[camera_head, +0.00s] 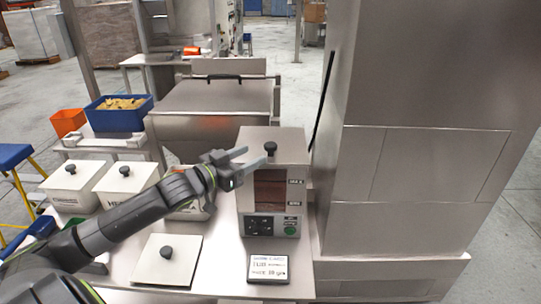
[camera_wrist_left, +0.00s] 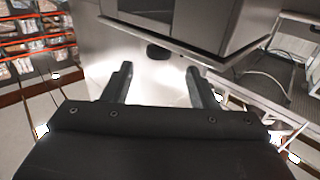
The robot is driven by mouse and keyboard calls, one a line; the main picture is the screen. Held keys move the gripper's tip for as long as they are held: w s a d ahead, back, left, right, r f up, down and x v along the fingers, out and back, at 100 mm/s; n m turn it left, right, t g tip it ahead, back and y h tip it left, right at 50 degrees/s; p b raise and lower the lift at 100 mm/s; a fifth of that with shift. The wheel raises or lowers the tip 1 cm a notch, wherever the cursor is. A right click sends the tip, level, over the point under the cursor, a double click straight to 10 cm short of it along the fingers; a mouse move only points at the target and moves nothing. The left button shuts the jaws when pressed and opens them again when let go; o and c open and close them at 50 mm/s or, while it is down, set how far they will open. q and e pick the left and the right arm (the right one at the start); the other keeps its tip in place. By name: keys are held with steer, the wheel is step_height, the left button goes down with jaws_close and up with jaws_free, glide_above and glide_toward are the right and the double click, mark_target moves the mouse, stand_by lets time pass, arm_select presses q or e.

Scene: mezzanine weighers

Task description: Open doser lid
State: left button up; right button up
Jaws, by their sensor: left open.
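The doser (camera_head: 272,190) is a metal box with a dark red window, a control panel and a green button. Its lid (camera_head: 288,147) lies flat on top and looks shut. A black knob (camera_head: 270,148) stands on the lid. My left gripper (camera_head: 250,160) is open, just left of the knob, with its fingers pointing toward it. In the left wrist view, a dark knob (camera_wrist_left: 158,52) shows ahead of the open fingers (camera_wrist_left: 158,80), roughly midway between them and apart from them. My right gripper is not in view.
A tall metal cabinet (camera_head: 420,160) stands close on the right. White lidded bins (camera_head: 125,182) stand left, behind my arm. A loose square lid with a knob (camera_head: 168,262) and a small display (camera_head: 268,268) lie on the table in front. A large metal hopper (camera_head: 215,100) is behind.

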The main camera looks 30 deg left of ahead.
mark_target(266, 148)
arm_select(q)
steer(key=shift+b+x, duration=0.5)
steer(key=shift+x, duration=0.4)
steer(key=shift+b+x, duration=0.35)
steer(key=shift+x, duration=2.7)
jaws_close()
